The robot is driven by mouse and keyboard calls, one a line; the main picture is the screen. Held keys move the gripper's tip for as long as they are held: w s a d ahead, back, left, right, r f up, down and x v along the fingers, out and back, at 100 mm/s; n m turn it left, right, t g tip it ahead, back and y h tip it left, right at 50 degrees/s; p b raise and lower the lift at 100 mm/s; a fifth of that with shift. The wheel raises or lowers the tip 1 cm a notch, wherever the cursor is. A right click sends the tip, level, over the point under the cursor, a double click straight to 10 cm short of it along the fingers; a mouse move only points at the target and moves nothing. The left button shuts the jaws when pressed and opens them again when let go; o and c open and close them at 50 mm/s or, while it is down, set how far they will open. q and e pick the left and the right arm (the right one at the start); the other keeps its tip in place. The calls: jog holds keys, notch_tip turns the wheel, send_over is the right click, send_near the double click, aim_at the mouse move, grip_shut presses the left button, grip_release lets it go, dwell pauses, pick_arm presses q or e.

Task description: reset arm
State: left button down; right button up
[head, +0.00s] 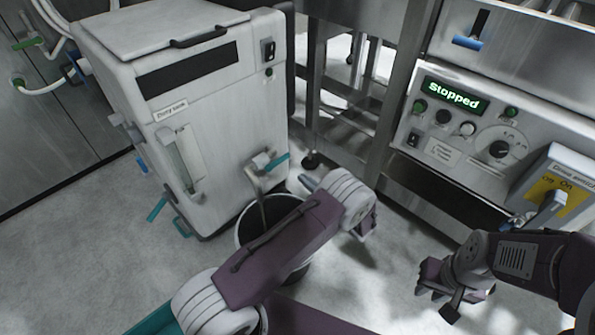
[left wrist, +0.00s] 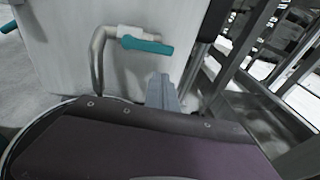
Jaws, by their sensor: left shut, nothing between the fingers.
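My left gripper (head: 308,182) reaches over a bucket from the lower middle of the head view. Its narrow grey fingers also show in the left wrist view (left wrist: 162,90), shut and empty. They point towards the white tank, apart from the teal-handled tap (left wrist: 145,45), which is ahead and slightly left of them. My purple left arm hides much of the lower middle of the head view. My right gripper (head: 437,290) hangs low at the lower right, over the floor, in front of the control panel. Its finger gap is too unclear to judge.
The white tank (head: 225,115) stands at left with teal-handled valves. Floor between is clear.

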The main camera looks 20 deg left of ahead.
pick_arm(q)
jog(key=shift+s+d, duration=0.2)
jog(key=shift+d, duration=0.1)
